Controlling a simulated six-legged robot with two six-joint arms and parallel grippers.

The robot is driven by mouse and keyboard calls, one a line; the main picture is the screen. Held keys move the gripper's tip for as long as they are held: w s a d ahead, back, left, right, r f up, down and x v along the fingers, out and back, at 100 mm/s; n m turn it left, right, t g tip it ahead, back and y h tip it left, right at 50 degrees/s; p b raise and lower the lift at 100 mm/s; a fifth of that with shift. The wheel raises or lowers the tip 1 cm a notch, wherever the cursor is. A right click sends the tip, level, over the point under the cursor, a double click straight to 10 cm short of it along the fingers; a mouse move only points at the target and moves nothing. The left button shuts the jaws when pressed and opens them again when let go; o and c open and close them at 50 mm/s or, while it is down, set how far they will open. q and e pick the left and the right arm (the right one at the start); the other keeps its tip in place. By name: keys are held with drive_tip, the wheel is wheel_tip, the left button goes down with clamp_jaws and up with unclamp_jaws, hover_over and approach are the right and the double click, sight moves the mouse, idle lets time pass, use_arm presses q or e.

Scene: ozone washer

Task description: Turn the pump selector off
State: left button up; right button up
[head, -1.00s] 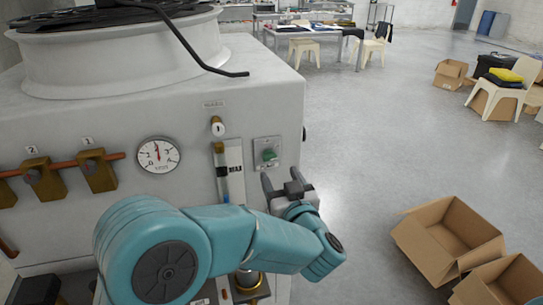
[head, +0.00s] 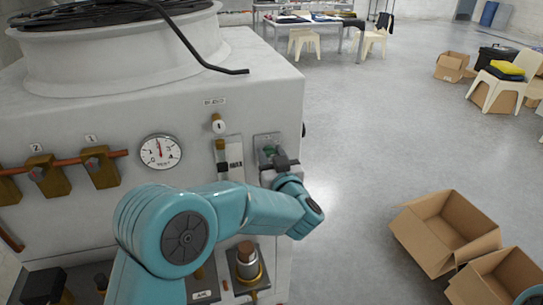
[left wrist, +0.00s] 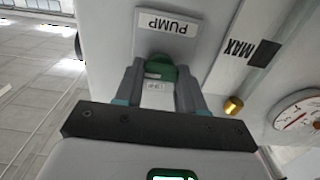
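The pump selector is a green knob (head: 268,151) on a grey plate on the machine's front face. In the left wrist view the knob (left wrist: 161,68) sits between the two fingers under a PUMP label (left wrist: 167,24). My left gripper (head: 278,158) is at the selector, with its fingers closed in on both sides of the knob; it also shows in the left wrist view (left wrist: 160,80). The fingers hide the knob's sides, and its exact turn angle is unclear. A small plate with unreadable lettering shows below the knob. My right gripper is not in view.
Open cardboard boxes (head: 445,232) lie on the floor at right; the floor between is clear.

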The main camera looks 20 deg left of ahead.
use_arm(q)
drive_tip(key=shift+f+n+b, duration=0.15)
drive_tip(key=shift+n+b, duration=0.45)
drive_tip(key=shift+b, duration=0.4)
drive_tip(key=n+b, duration=0.5)
drive_tip(key=b, duration=0.1)
drive_tip(key=n+b, duration=0.6)
drive_tip(key=shift+s+a+f+b, duration=0.1)
drive_tip(key=shift+f+b, duration=0.1)
drive_tip(key=shift+b, duration=0.2)
drive_tip(key=n+b, duration=0.2)
drive_tip(key=n, duration=0.1)
drive_tip(key=shift+r+n+b, duration=0.1)
drive_tip(key=shift+n+b, duration=0.95)
drive_tip(key=shift+n, duration=0.35)
drive_tip(key=o, duration=1.1)
drive_tip(key=shift+r, duration=0.1)
drive_tip(key=shift+c, duration=0.2)
drive_tip(key=b+v, duration=0.1)
drive_tip(key=v, duration=1.5)
drive_tip(key=shift+b, duration=0.3)
